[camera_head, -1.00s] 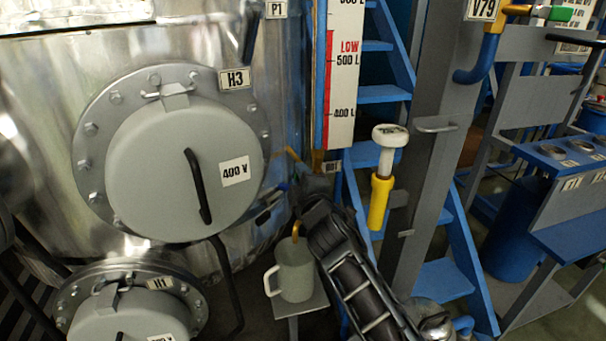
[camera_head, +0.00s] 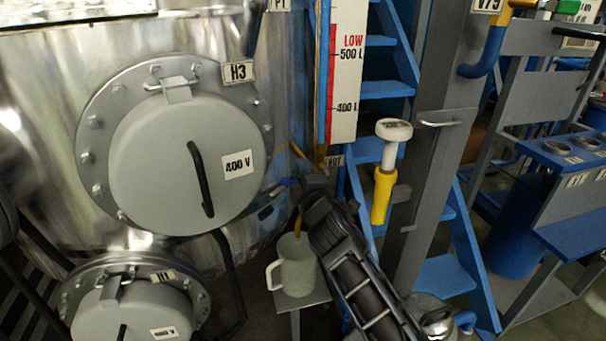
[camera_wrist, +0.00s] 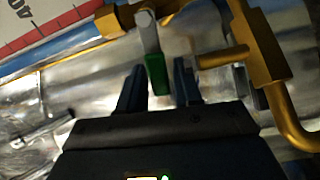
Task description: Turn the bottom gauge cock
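The bottom gauge cock has a grey lever with a green grip (camera_wrist: 155,72) in the wrist view, joined to brass pipe fittings (camera_wrist: 262,55). My gripper (camera_wrist: 160,88) is open there, with one dark blue finger on each side of the green grip. Whether either finger touches the grip I cannot tell. In the head view my gripper (camera_head: 312,182) is at the foot of the level gauge (camera_head: 345,75), beside the tank. The cock itself is mostly hidden there by my arm and gripper.
A grey mug (camera_head: 296,272) stands on a small stand (camera_head: 303,300) below my gripper. The steel tank with the large H3 hatch (camera_head: 165,165) is at left. A yellow-handled device (camera_head: 383,195) is mounted on the grey post (camera_head: 425,160) at right, near blue stairs (camera_head: 385,90).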

